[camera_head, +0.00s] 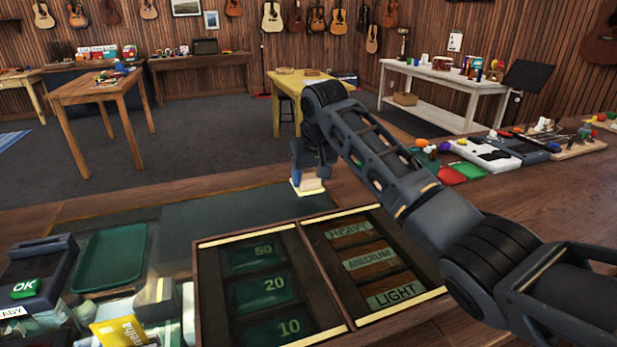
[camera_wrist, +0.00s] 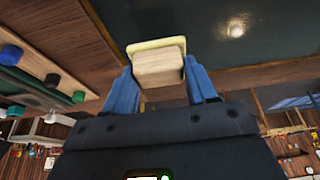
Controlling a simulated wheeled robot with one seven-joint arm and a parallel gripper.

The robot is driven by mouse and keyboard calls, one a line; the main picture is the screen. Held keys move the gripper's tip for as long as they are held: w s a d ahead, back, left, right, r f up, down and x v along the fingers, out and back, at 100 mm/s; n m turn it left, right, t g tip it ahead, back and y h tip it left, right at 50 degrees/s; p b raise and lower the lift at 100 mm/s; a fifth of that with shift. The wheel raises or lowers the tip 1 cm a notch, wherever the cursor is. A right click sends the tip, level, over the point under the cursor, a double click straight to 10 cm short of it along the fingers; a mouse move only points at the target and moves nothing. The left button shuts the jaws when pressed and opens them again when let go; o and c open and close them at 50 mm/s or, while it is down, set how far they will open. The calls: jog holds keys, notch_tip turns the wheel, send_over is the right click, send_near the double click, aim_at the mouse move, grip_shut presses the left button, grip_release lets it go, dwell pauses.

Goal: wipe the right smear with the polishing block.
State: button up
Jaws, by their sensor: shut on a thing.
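My gripper (camera_head: 309,179) is shut on the polishing block (camera_head: 313,184), a pale wooden block with a yellowish pad. In the wrist view the block (camera_wrist: 157,68) sits between the two blue fingers of my gripper (camera_wrist: 159,82). In the head view the block is near the right end of the dark green counter panel (camera_head: 225,217); I cannot tell whether the pad touches it. The panel (camera_wrist: 205,30) also shows in the wrist view with a round pale spot (camera_wrist: 236,29), which may be a smear or a reflection. No smear is clear in the head view; the arm hides part of the counter.
A tray with 50, 20 and 10 slots (camera_head: 247,229) and one marked HEAVY, MEDIUM and LIGHT (camera_head: 405,276) lie in front of the panel. A green tray (camera_head: 112,258) and card terminal (camera_head: 36,274) are at left. Small goods (camera_head: 485,155) line the counter's right.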

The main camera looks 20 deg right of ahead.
jog(key=shift+r+p, duration=1.65)
jog(key=shift+r, duration=0.75)
jog(key=shift+f, duration=0.1)
